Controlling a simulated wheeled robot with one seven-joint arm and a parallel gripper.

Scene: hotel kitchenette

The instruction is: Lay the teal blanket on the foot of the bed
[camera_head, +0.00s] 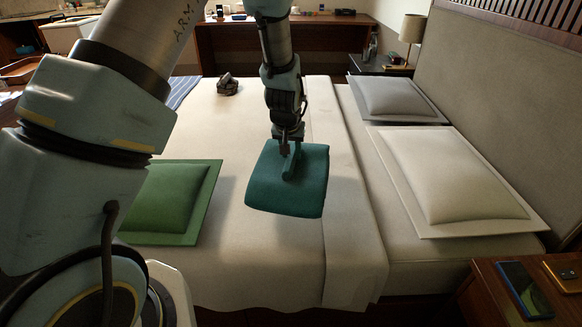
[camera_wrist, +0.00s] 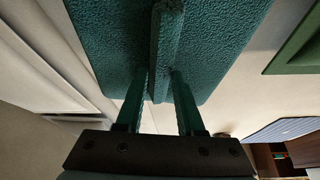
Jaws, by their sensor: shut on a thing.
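The teal blanket (camera_head: 290,196) is a folded, cushion-like block with a raised ridge on top. My gripper (camera_head: 290,150) is shut on that ridge, above the middle of the bed (camera_head: 240,255). In the wrist view the blanket (camera_wrist: 115,45) fills the upper middle, and the two fingers of my gripper (camera_wrist: 158,80) pinch its ridge from both sides. The blanket appears slightly tilted. I cannot tell whether its underside touches the bed cover. The foot of the bed lies on the left, away from the headboard (camera_head: 500,80).
A green cushion (camera_head: 165,195) lies on the left of the bed, partly behind my arm. A small dark object (camera_head: 227,85) and a striped blue cloth (camera_head: 181,90) lie at the far left. Two pillows (camera_head: 450,175) (camera_head: 395,97) lie by the headboard. A nightstand (camera_head: 490,285) holds a phone.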

